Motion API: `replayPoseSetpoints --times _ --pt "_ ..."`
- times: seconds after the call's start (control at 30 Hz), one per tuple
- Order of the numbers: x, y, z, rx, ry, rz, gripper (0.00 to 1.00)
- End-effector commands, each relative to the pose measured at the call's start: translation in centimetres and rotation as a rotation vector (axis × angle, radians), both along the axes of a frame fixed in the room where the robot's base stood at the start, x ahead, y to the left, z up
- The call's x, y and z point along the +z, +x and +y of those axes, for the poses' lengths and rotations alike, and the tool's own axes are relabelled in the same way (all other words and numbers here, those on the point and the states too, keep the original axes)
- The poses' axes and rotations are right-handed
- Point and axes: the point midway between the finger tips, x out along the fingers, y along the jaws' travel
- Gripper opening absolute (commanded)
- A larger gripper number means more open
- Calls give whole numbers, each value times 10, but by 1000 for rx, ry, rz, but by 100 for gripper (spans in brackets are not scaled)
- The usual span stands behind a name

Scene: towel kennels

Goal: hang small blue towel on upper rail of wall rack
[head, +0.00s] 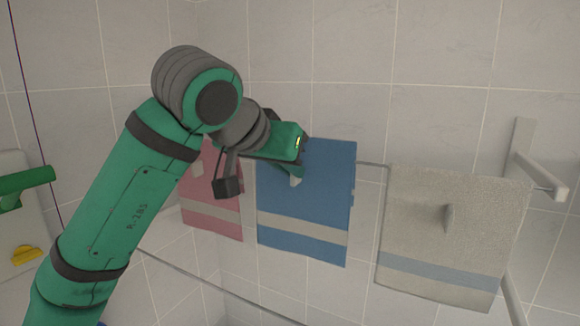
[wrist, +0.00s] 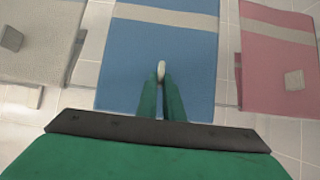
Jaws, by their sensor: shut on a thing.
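The blue towel (head: 315,195), with a pale band near its lower end, is spread flat and upright in front of the wall. My gripper (head: 297,177) is at its upper part, partly hidden by my wrist in the head view. In the wrist view, the fingers (wrist: 161,80) are close together on a small pale tab (wrist: 161,70) on the blue towel (wrist: 135,60). The upper rail (head: 373,164) of the wall rack shows right of the towel. The towel's top edge appears slightly above the rail line; whether it rests on the rail cannot be told.
A pink towel (head: 212,190) hangs left of the blue one, partly behind my arm. A grey towel (head: 455,230) hangs over the rail at right, near a white bracket (head: 540,175). A lower rail (head: 220,287) runs below. A green-handled fixture (head: 25,187) is at far left.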

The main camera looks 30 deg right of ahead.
Motion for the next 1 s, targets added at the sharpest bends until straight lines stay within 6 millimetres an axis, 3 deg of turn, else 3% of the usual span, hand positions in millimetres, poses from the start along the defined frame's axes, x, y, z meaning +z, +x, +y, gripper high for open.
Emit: replayPoseSetpoints --times 0.6,0.93,1.0 --pt "-27 0 0 0 -1 1 0" --pt "-27 0 0 0 0 0 0" --pt "-27 0 0 0 0 0 21"
